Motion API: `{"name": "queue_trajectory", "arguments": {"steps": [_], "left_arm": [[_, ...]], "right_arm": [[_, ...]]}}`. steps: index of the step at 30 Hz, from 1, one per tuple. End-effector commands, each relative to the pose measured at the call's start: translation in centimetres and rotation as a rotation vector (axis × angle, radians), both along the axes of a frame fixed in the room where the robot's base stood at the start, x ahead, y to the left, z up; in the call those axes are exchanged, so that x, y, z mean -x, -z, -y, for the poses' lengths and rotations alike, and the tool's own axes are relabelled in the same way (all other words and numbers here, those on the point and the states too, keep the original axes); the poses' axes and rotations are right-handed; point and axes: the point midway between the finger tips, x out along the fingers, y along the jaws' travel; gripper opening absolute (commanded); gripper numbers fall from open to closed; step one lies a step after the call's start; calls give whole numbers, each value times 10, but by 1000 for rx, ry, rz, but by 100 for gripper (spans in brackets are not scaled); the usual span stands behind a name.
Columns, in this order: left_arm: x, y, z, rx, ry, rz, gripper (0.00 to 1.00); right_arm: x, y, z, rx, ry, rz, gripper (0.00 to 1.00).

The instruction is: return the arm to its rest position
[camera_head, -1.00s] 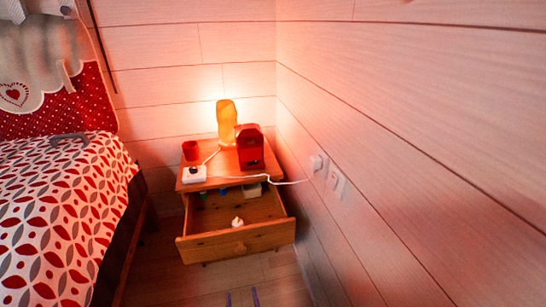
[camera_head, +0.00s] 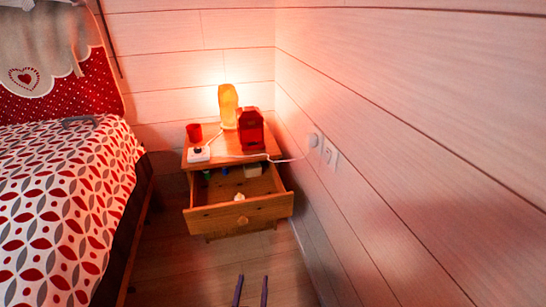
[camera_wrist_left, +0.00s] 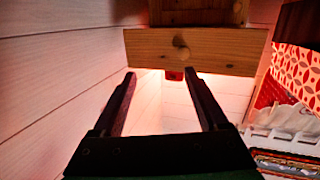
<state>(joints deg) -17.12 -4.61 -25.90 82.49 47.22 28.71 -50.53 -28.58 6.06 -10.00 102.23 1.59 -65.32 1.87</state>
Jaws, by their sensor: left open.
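My left gripper (camera_head: 251,290) shows as two dark, parallel fingers at the bottom edge of the head view. They are spread apart with nothing between them, over the floor in front of the open nightstand drawer (camera_head: 240,217). In the left wrist view the fingers (camera_wrist_left: 159,76) are also wide apart and empty. Beyond them is the wooden drawer front (camera_wrist_left: 215,48) with its round knob (camera_wrist_left: 182,53), and the fingers look clear of it. My right gripper is not in view.
The nightstand (camera_head: 186,158) carries a glowing lamp (camera_head: 228,105), a red cup (camera_head: 194,133), a red device (camera_head: 250,129) and a white socket block (camera_head: 199,154). Small items lie in the drawer. The bed (camera_head: 60,215) is left, the plank wall (camera_head: 420,150) right. Floor (camera_head: 190,270) between is clear.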

Motion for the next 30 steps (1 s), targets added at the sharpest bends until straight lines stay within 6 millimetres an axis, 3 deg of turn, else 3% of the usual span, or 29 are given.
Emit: {"name": "queue_trajectory", "arguments": {"steps": [7,11,15,18,25,27,30], "left_arm": [[14,29,11,14,250,-196,76],[42,63,0,-11,377,-440,76],[87,99,-41,-63,404,-778,76],[119,113,-77,-104,352,-988,76],[179,116,-156,-185,139,-1340,76],[187,104,-158,-187,134,-1356,76],[197,103,-162,-194,136,-1357,76]], "right_arm": [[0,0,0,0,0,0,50],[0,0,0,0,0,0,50],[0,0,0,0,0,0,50],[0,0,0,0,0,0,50],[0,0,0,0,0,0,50],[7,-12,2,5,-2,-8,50],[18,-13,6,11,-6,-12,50]]}}
